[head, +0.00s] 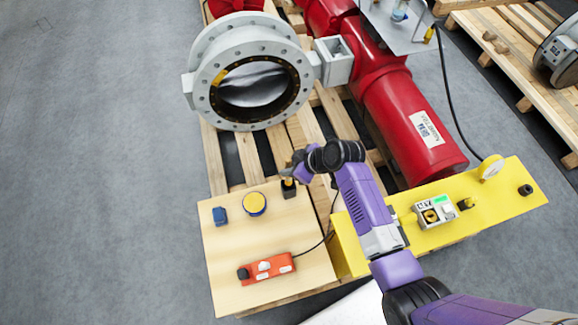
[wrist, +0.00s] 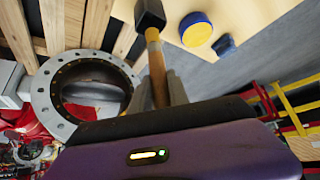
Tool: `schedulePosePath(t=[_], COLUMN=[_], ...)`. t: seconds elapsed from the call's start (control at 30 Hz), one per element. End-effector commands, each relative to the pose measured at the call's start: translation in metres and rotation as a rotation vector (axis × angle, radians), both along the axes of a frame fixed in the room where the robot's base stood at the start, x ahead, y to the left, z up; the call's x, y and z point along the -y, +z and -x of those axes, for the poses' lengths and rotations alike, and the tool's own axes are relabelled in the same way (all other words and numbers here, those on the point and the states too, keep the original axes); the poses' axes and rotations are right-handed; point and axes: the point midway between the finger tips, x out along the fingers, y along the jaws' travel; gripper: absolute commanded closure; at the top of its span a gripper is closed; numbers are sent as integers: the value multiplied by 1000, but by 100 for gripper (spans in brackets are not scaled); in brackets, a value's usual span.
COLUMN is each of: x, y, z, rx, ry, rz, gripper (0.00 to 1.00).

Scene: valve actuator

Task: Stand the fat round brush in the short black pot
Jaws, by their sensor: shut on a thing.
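The fat round brush (wrist: 157,75) has a tan, wooden-looking body and stands between the fingers of my gripper (wrist: 168,92). My gripper (head: 293,168) is shut on it, right above the short black pot (head: 289,190) at the back right of the light wooden board. In the wrist view the brush's far end meets the black pot (wrist: 150,14). I cannot tell whether that end is inside the pot or just over its mouth. In the head view the brush is mostly hidden by my gripper and very small.
A yellow-topped blue round tin (head: 255,204) and a small blue block (head: 220,216) stand left of the pot. A large grey valve (head: 238,75) stands behind. The board's (head: 225,285) middle is clear.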

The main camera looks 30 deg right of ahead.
Motion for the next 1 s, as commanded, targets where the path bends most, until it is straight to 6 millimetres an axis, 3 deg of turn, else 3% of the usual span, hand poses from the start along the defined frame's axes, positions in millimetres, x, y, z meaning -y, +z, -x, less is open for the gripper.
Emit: schedulePosePath(t=[0.7,1.0], x=[0,0], y=[-54,-61], z=[0,0], rx=[1,1], ry=[0,1], rz=[-1,0], gripper=[100,100])
